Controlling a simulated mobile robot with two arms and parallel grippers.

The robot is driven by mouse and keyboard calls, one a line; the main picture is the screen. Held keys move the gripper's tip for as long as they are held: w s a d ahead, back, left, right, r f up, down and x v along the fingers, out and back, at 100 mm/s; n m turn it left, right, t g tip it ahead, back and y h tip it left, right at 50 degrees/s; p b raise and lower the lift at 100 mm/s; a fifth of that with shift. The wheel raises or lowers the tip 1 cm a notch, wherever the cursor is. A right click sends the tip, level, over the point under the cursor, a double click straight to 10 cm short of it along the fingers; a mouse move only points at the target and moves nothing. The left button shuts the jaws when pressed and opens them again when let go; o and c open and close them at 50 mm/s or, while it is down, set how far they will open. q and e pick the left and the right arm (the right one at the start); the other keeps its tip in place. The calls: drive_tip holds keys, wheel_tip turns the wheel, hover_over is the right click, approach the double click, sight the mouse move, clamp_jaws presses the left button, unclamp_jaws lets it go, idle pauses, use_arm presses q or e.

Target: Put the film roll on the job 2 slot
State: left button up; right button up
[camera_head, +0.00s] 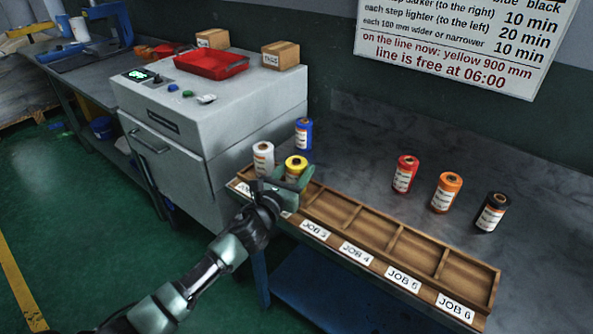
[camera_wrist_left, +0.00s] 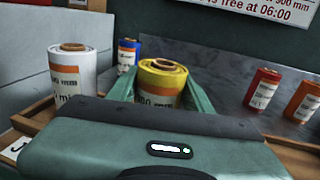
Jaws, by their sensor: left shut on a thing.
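The yellow film roll (camera_head: 296,166) stands upright over the left part of the wooden tray (camera_head: 386,262), at the second slot from the left. I cannot tell whether its base touches the slot floor. My left gripper (camera_head: 293,180) is shut on it. In the left wrist view the yellow roll (camera_wrist_left: 161,82) sits between the green fingers. The white film roll (camera_head: 263,158) stands in the leftmost slot, just left of it. My wrist hides the JOB 2 label. The slots at JOB 3 (camera_head: 315,229) through JOB 6 are empty. My right gripper is not in view.
A blue roll (camera_head: 303,134) stands on the bench behind the tray. Red (camera_head: 405,174), orange (camera_head: 446,193) and black (camera_head: 491,212) rolls stand on the bench to the right. A grey machine (camera_head: 205,110) with a red tray (camera_head: 211,64) is at the left.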

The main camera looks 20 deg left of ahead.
use_arm(q)
drive_tip(key=shift+f, duration=0.1)
drive_tip(key=o, duration=1.6)
drive_tip(key=shift+c, duration=0.2)
drive_tip(key=shift+r, duration=0.3)
drive_tip(key=s+a, duration=0.1)
drive_tip(key=s, duration=1.1)
drive_tip(key=shift+a+b, duration=0.3)
drive_tip(key=shift+a, duration=0.1)
drive_tip(key=shift+f, duration=0.1)
